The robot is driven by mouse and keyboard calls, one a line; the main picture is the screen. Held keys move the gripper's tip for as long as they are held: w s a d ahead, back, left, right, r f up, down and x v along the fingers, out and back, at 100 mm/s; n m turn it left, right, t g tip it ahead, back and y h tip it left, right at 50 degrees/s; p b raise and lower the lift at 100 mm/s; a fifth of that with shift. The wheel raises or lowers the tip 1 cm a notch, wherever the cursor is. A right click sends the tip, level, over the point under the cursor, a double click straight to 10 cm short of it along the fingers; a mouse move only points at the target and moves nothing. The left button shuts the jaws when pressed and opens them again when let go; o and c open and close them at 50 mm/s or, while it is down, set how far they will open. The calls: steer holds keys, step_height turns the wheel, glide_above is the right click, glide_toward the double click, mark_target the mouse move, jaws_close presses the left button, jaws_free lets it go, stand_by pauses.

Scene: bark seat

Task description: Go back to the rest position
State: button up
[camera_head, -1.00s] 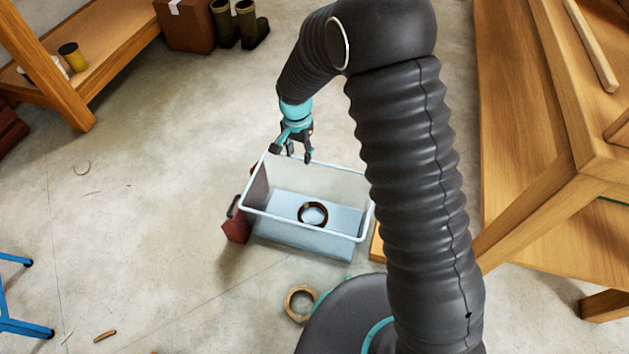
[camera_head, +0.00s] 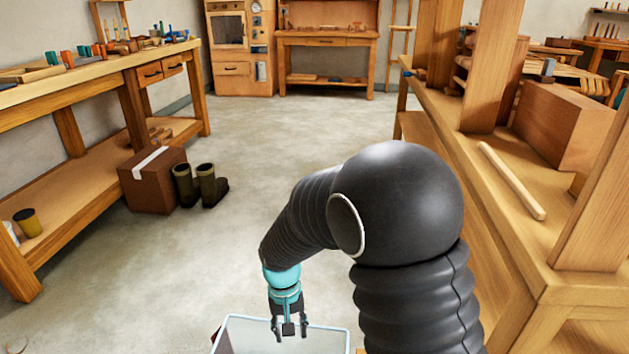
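My gripper (camera_head: 289,334) hangs at the end of my dark ribbed arm, pointing down with its fingers apart. It appears empty. It is in front of the far part of a pale bin (camera_head: 236,337), whose rim shows at the bottom edge of the view. The rest of the bin and what lies in it are out of view now.
A cardboard box (camera_head: 153,181) and a pair of boots (camera_head: 203,185) stand on the floor at left by a long workbench (camera_head: 75,87). A wooden bench (camera_head: 547,245) with a loose dowel (camera_head: 511,180) fills the right. The floor (camera_head: 291,130) ahead is clear.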

steer(key=s+d+r+m+t, duration=0.1)
steer(key=s+d+r+t, duration=0.2)
steer(key=s+d+r, duration=0.4)
steer(key=s+d+r+m+t, duration=0.1)
steer(key=s+d+r+t, duration=0.2)
steer(key=s+d+r, duration=0.5)
steer(key=shift+s+d+r+t+y, duration=0.3)
steer(key=shift+d+r+t, duration=0.1)
steer(key=shift+d+r, duration=3.2)
steer(key=shift+a+r, duration=0.45)
steer(key=shift+a, duration=0.05)
